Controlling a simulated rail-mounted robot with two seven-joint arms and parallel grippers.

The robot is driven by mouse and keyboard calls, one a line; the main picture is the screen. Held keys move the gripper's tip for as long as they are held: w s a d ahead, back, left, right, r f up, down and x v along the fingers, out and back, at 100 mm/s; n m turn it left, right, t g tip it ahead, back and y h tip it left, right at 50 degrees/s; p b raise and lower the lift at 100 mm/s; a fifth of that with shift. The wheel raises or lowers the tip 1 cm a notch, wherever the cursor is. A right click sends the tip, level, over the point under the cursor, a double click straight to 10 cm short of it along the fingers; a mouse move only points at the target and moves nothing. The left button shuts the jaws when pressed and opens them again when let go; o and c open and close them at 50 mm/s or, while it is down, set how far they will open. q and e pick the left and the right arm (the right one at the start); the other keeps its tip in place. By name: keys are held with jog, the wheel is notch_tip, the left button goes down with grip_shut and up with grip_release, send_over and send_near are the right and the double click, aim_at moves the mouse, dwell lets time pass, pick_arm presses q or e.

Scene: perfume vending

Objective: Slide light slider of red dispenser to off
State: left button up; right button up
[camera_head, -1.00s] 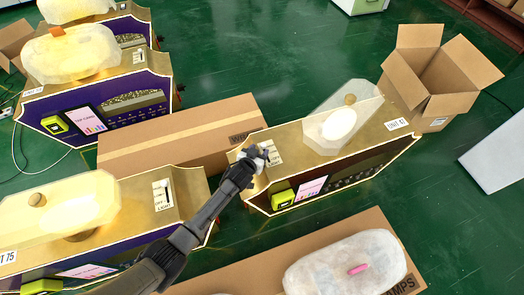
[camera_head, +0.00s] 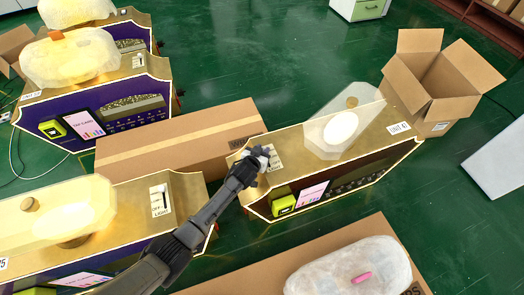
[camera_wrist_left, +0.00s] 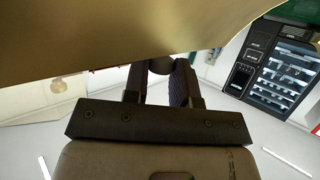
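The dispenser with the dark red front (camera_head: 345,184) and gold top stands right of the middle in the head view, marked UNIT 47. A white light label (camera_head: 274,158) lies at the left end of its top. My left gripper (camera_head: 262,154) is at that end, beside the label, and hides the slider there. In the left wrist view, my left gripper's fingers (camera_wrist_left: 161,76) stand apart under the gold surface (camera_wrist_left: 120,28). A small dark rounded piece (camera_wrist_left: 160,65) shows between their tips; whether they grip it cannot be told. My right gripper is not in view.
A gold dispenser (camera_head: 188,192) with its own light switch (camera_head: 159,200) stands at left, close to my left arm. Purple dispensers (camera_head: 95,118) stand behind. Cardboard boxes lie behind (camera_head: 180,138) and in front (camera_head: 250,278); an open box (camera_head: 440,85) stands at right.

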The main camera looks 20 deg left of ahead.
aim_at(268, 169)
pick_arm(q)
grip_shut()
jog(key=s+d+p, duration=0.1)
jog(key=s+d, duration=0.1)
jog(key=s+d+p, duration=0.2)
jog(key=shift+s+r, duration=0.1)
jog(key=shift+s, duration=0.2)
jog(key=shift+s+d+p, duration=0.1)
jog(key=shift+d+p, duration=0.1)
jog(key=shift+p, duration=0.1)
jog(key=shift+a, duration=0.2)
jog(key=shift+o, duration=0.7)
grip_release()
jog(key=shift+d, duration=0.1)
jog(key=o, duration=0.3)
jog(key=shift+s+d, duration=0.1)
jog(key=shift+o, duration=0.2)
